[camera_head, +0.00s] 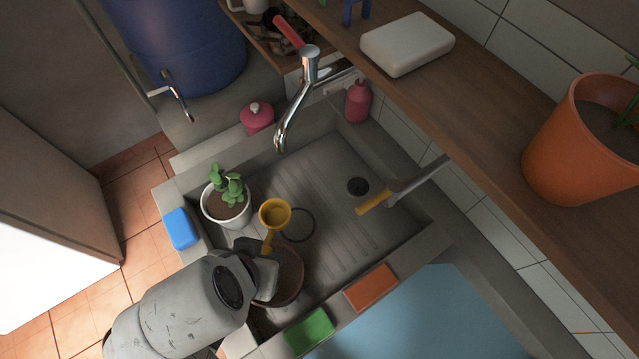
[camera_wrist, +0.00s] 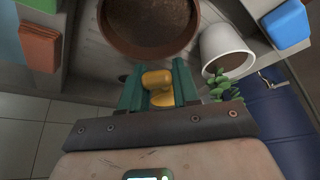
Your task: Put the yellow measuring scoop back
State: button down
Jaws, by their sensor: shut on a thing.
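The yellow measuring scoop (camera_head: 274,214) has a round cup and a handle that runs down to my gripper. My gripper (camera_head: 266,262) is shut on the handle and holds the scoop over the sink, between the white plant pot and the brown pot. In the wrist view the yellow scoop (camera_wrist: 158,88) sits between the two green fingers of my gripper (camera_wrist: 160,92). The end of the handle is hidden by the gripper in the head view. A dark ring (camera_head: 299,225) shows on the sink floor right of the scoop.
A brown pot (camera_head: 290,278) stands close under my gripper, and a white pot (camera_head: 238,218) with a plant stands to the left. Blue, green and orange (camera_head: 371,288) sponges lie on the sink rim. A tap (camera_head: 290,115) reaches over the sink. The sink's right part is mostly open.

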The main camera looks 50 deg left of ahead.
jog(key=w+a+f, duration=0.1)
jog(key=w+f, duration=0.2)
jog(key=w, duration=0.1)
jog(key=w+a+f, duration=0.2)
jog(key=w, duration=0.2)
jog(key=w+a+f+p, duration=0.1)
jog(key=w+f, duration=0.2)
jog(key=w, duration=0.1)
jog(key=shift+a+f, duration=0.15)
jog(key=shift+f, duration=0.2)
jog(key=shift+w+a+f, duration=0.1)
jog(key=shift+w+f, duration=0.2)
jog(key=shift+f, duration=1.7)
jog(key=shift+f, duration=0.1)
jog(key=c, duration=0.8)
grip_release()
jog(key=v, duration=1.2)
jog(key=shift+s+p, duration=0.1)
jog(key=shift+p, duration=0.25)
